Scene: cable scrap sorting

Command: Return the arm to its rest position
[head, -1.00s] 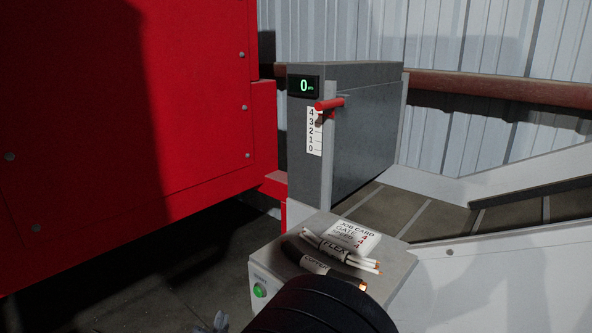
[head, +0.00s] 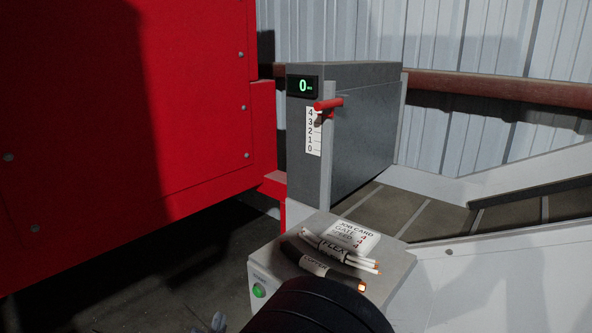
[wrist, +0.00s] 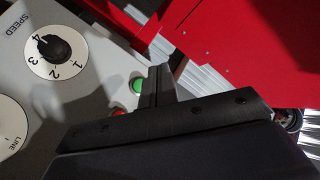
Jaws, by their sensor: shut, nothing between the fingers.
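My gripper (wrist: 158,84) shows in the wrist view with its dark fingers shut and nothing between them. It is over or beside a pale control panel (wrist: 95,85), close to a green button (wrist: 138,85) and a partly hidden red button (wrist: 118,112). I cannot tell whether it touches the panel. In the head view a black rounded part of my arm fills the bottom middle, and the fingers cannot be made out clearly there.
A pedestal (head: 385,262) holds a job card (head: 350,236) and labelled cable pieces (head: 320,266). A red machine (head: 200,100) stands left. A speed dial (wrist: 57,50) points near 4.

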